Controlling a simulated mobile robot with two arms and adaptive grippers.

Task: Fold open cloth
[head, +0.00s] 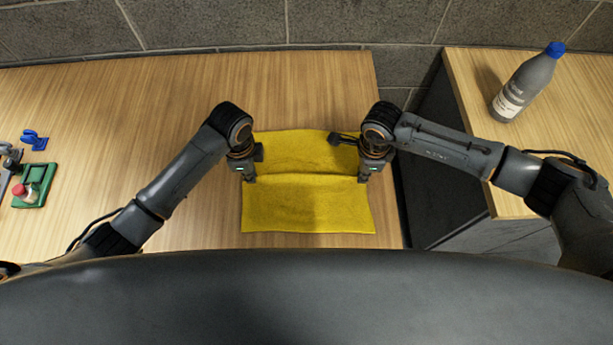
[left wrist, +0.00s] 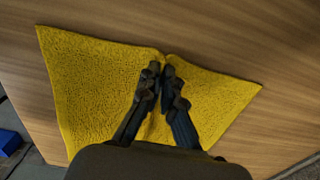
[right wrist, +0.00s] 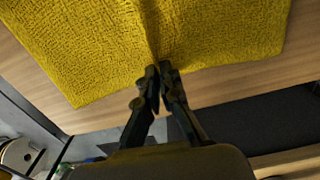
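The yellow cloth (head: 308,208) lies spread on the wooden table, with a raised ridge running across it between my two grippers. My left gripper (head: 250,179) is at the cloth's left edge. In the left wrist view its fingertips (left wrist: 163,68) are close together on the pinched ridge of the cloth (left wrist: 90,85). My right gripper (head: 363,179) is at the right edge. In the right wrist view its fingertips (right wrist: 159,70) are also shut on the ridge of the cloth (right wrist: 225,30). Both grippers hide the ridge's ends in the head view.
A grey bottle with a blue cap (head: 528,82) stands on the right counter (head: 470,75). A dark gap (head: 435,165) separates it from the table. A green tray (head: 36,186) and a blue item (head: 34,140) lie far left. The table (head: 100,110) left of the cloth is mostly clear.

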